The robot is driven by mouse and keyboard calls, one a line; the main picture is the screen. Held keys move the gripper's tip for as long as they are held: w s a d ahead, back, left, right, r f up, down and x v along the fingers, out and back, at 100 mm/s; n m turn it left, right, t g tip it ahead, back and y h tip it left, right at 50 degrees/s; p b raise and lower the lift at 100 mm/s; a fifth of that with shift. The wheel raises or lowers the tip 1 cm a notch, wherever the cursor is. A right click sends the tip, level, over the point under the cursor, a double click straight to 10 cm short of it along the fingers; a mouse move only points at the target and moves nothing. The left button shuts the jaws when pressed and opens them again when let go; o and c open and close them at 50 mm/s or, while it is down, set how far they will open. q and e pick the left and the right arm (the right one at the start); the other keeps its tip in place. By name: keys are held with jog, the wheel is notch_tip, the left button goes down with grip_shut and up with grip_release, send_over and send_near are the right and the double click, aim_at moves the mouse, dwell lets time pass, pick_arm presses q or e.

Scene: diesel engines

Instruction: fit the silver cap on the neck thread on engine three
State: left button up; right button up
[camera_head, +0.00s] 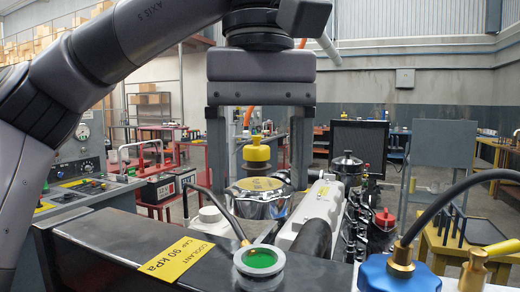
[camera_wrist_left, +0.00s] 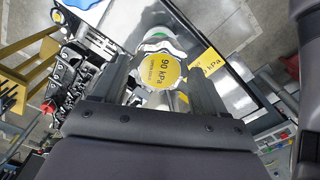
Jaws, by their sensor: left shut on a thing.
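The silver cap (camera_head: 262,207) has a yellow disc on top; in the left wrist view the cap (camera_wrist_left: 160,70) reads 90 kPa. My left gripper (camera_head: 260,188) is shut on it, one finger on each side, pointing down. The cap is in the air, behind the neck and apart from it in the head view. The neck (camera_head: 259,274) is a pale metal ring with green inside, upright on the dark tank beside a yellow COOLANT CAP 90 kPa label (camera_head: 178,261). The neck shows partly behind the cap in the left wrist view (camera_wrist_left: 157,33). My right gripper is not in view.
A blue cap (camera_head: 398,276) with brass fitting stands front right. A white cap (camera_head: 210,214), red cap (camera_head: 386,219) and black hoses are nearby. The dark tank top (camera_head: 110,235) is mostly clear.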

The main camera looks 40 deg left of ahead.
pick_arm(q)
send_over(260, 261)
jog(key=shift+f, duration=2.65)
jog(key=shift+f, duration=0.7)
jog(key=m, duration=0.5)
jog(key=shift+f+m, duration=0.15)
jog(key=shift+m, duration=0.15)
jog(key=m, duration=0.5)
jog(key=shift+f, duration=0.1)
jog(key=m, duration=1.1)
jog(key=shift+f, duration=0.15)
